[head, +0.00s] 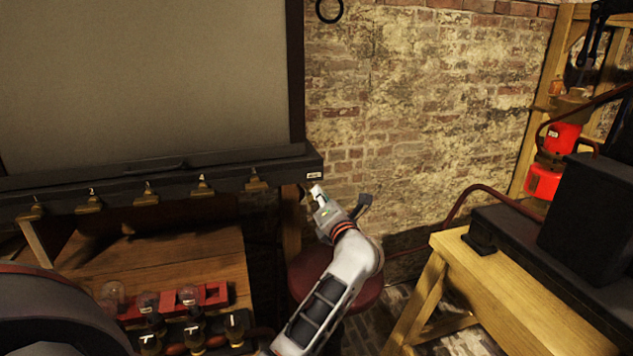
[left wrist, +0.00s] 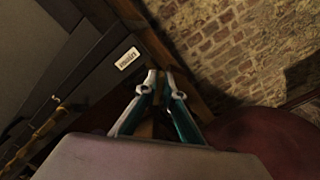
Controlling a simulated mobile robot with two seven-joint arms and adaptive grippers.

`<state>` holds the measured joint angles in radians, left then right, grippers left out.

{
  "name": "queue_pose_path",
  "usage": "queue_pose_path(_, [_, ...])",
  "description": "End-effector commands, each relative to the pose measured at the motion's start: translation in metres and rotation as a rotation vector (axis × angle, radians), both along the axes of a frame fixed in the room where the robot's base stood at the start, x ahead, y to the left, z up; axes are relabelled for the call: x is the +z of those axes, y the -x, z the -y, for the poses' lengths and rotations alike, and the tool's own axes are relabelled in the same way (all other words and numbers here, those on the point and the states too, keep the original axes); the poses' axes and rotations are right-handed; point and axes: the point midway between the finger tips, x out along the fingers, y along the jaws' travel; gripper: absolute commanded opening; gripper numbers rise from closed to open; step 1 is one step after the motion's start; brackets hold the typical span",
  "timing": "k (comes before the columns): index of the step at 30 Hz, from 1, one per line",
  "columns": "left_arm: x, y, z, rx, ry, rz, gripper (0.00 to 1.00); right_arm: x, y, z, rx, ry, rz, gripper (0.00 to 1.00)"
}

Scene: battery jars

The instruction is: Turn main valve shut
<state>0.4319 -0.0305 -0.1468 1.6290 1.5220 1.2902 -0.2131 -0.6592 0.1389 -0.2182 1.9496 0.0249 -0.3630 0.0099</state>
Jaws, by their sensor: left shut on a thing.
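A small white label (head: 313,175) marks the right end of the black rail (head: 120,190) below the large grey panel. In the left wrist view that label (left wrist: 128,58) appears to read "main". My left gripper (head: 318,192) is at this end of the rail, just below the label. In the left wrist view its two fingers (left wrist: 161,80) are close together, shut on a small brownish piece between them, taken to be the main valve. The fingers hide most of it, so its turn angle cannot be told. My right gripper is not in view.
Several brass valves (head: 145,197) with small tags line the rail to the left. A wooden bench (head: 200,262) below holds a red tray (head: 205,297) with glass bulbs. A dark red round stool (head: 366,292) is beneath my left arm. A wooden table (head: 470,270) stands right.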

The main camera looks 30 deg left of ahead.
Motion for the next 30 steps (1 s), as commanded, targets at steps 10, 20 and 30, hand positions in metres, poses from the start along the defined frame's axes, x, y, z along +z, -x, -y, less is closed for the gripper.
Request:
queue_pose_path(10, [-0.002, -0.001, 0.002, 0.0, -0.209, -0.253, 0.0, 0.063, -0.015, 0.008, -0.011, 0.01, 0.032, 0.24])
queue_pose_path(20, [-0.008, -0.002, 0.003, -0.001, -0.369, -0.436, 0.0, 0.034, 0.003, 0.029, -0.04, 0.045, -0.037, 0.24])
queue_pose_path(30, [-0.01, -0.002, 0.003, -0.001, -0.45, -0.531, 0.0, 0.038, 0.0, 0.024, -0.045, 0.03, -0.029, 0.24])
